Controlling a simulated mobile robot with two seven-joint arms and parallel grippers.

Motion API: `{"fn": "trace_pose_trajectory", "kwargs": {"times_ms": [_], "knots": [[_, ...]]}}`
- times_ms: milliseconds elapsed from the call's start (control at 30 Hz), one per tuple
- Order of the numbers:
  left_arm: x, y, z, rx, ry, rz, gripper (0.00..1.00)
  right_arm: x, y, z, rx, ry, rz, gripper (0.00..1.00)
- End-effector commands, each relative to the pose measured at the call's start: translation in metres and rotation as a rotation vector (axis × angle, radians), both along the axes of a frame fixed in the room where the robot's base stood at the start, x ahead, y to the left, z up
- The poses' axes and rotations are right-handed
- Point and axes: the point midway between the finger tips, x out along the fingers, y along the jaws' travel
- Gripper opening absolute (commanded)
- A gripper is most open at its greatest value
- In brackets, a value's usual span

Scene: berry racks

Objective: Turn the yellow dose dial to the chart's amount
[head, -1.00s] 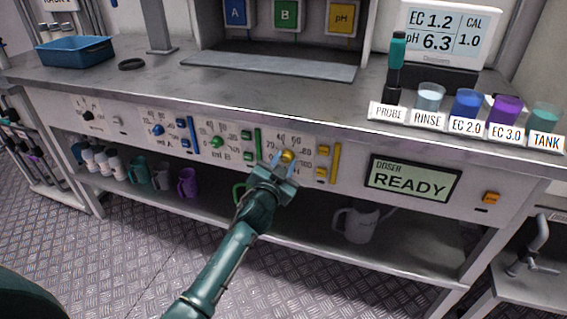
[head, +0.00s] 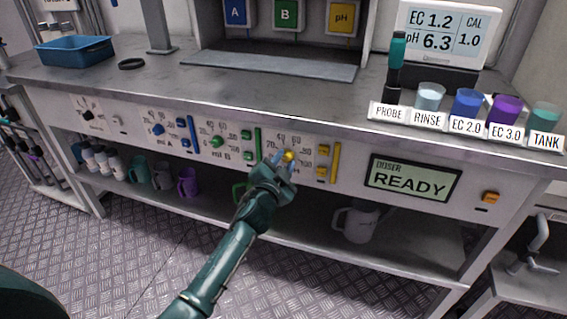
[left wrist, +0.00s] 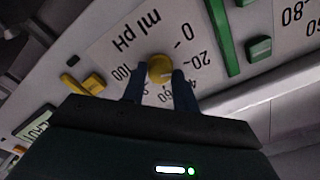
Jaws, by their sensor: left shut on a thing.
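The yellow dose dial (head: 289,156) is on the bench's front panel, right of the green dial. In the left wrist view the yellow dial (left wrist: 160,68) is a round knob on a white scale marked "ml pH", with 0, 20, 60 and 100 legible. My left gripper (head: 283,159) is at the dial, its two fingers on either side of the knob and shut on it; the fingers also show in the left wrist view (left wrist: 161,80). They hide part of the scale, and I cannot read the dial's setting. My right gripper is not in view.
Yellow buttons (head: 322,161) and a yellow bar (head: 335,162) are right of the dial. The doser display (head: 413,179) reads READY. The green dial (head: 216,141) and blue dial (head: 157,129) are to the left. The bench top (head: 250,98) overhangs above; mugs stand on the shelf below.

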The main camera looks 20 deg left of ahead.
Motion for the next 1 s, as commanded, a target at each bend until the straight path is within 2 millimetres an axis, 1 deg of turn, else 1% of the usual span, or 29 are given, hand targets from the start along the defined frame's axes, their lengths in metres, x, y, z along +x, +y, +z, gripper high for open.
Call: {"fn": "trace_pose_trajectory", "kwargs": {"times_ms": [67, 100, 333, 567, 667, 767, 867, 1000], "knots": [[0.000, 0.000, -0.001, -0.001, 0.001, 0.000, 0.06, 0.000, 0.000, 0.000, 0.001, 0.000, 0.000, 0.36], [0.000, 0.000, -0.001, -0.001, 0.001, 0.000, 0.31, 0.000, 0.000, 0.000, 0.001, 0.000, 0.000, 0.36], [0.000, 0.000, 0.000, -0.002, 0.001, -0.001, 0.50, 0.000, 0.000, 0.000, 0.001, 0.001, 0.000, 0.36], [-0.001, 0.000, 0.000, -0.002, 0.000, 0.000, 0.50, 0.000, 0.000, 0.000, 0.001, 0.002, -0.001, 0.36], [-0.006, 0.000, 0.000, -0.002, 0.000, 0.000, 0.50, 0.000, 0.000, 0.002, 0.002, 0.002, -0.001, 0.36], [-0.018, 0.001, 0.000, -0.003, 0.002, 0.000, 0.50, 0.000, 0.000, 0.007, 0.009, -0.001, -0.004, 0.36], [-0.039, 0.001, 0.000, -0.003, 0.003, 0.000, 0.50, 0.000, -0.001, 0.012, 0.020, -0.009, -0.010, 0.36], [-0.071, 0.003, 0.000, -0.003, 0.005, 0.001, 0.50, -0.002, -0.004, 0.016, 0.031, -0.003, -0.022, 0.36]]}}
